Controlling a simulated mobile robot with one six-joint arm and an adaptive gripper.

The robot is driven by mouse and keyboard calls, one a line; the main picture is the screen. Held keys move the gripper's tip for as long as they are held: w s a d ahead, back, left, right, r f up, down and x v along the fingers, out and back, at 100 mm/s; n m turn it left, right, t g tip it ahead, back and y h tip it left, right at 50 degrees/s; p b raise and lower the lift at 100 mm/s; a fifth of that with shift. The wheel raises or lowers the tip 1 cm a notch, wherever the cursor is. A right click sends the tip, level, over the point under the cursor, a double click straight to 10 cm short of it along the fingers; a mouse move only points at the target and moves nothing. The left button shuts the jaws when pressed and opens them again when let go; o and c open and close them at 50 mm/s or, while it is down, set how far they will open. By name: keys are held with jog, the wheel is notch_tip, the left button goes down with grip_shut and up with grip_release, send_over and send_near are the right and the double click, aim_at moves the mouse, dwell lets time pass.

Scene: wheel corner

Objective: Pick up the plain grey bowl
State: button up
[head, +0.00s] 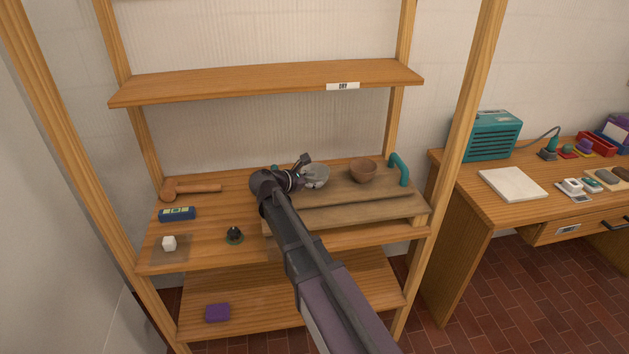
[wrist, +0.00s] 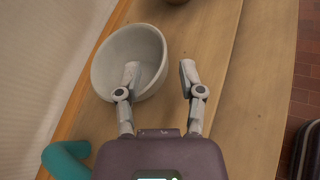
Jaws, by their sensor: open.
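The plain grey bowl (head: 317,176) stands upright on a wooden board (head: 345,212) on the shelf. In the wrist view the bowl (wrist: 118,48) is at upper left and looks empty. My gripper (head: 304,164) is at the bowl's left side in the head view, partly covering it. In the wrist view my gripper (wrist: 160,69) is open. Its left fingertip shows over the bowl's inside and its right fingertip over the bare board, with the bowl's right rim between them. I cannot tell whether either finger touches the bowl.
A brown bowl (head: 363,171) stands right of the grey one, near a teal handle (head: 400,168). A teal curved piece (wrist: 66,160) is at lower left in the wrist view. An upper shelf (head: 260,82) and wooden posts frame the space. A hammer (head: 190,188) lies left.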

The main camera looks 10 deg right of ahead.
jog(key=shift+b+x, duration=0.5)
jog(key=shift+x, duration=1.3)
grip_shut()
